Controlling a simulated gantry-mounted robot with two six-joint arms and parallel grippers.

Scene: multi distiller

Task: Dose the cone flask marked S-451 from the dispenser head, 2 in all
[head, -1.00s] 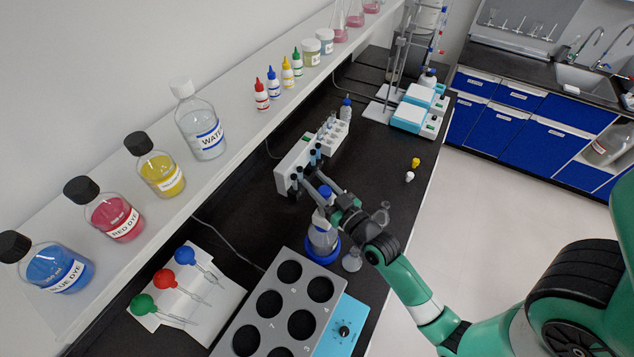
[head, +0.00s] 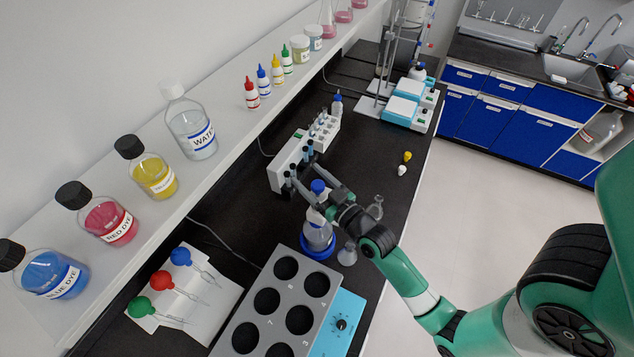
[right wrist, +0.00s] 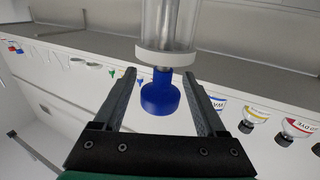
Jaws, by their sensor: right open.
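The dispenser is a clear bottle (head: 318,232) on a blue base, with a blue top (head: 318,186), standing on the black bench in the head view. My right gripper (head: 308,178) is open, with its fingers either side of the blue top. In the right wrist view a blue knob (right wrist: 160,97) sits between the spread jaws (right wrist: 162,80), below a clear cylinder (right wrist: 168,25) with a white collar; I see gaps on both sides. One small cone flask (head: 347,254) stands right of the dispenser; another (head: 375,207) is beyond my wrist. No S-451 mark is readable. My left gripper is out of view.
A grey rack with round holes (head: 250,322) and a blue-panelled device (head: 341,325) stand in front. A white holder with dark-topped vials (head: 282,172) is close behind the gripper. A shelf of dye bottles (head: 110,220) runs along the left.

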